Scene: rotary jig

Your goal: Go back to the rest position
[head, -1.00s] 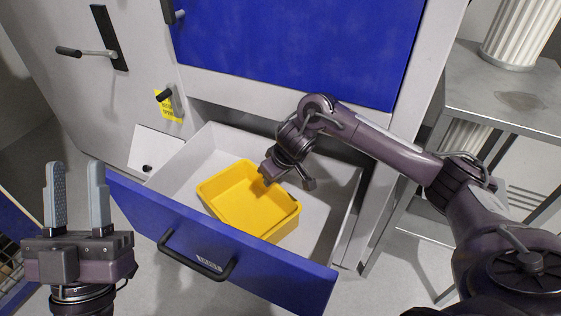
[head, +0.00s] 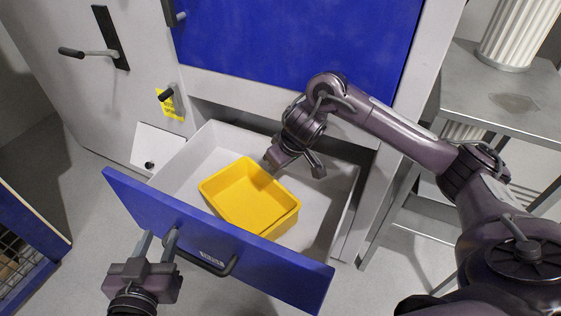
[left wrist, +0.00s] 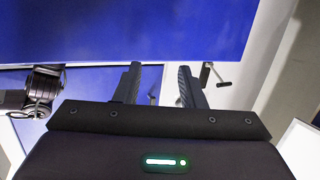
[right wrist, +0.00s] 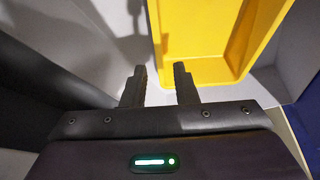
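My left gripper (head: 159,244) is open and empty in front of the blue drawer front, just left of the drawer handle (head: 205,262). It shows no object between its fingers in the left wrist view (left wrist: 158,84). My right arm reaches over the open drawer (head: 318,205). In the right wrist view my right gripper (right wrist: 160,80) is open and empty, with the yellow bin (right wrist: 197,72) just beyond the fingers.
The cabinet's blue panel (head: 300,50) rises behind the drawer. Lever handles (head: 85,54) stick out from its pale face. A metal table (head: 490,95) with a fluted white column (head: 520,35) stands at the right. A blue-edged mesh crate (head: 25,245) is at the lower left.

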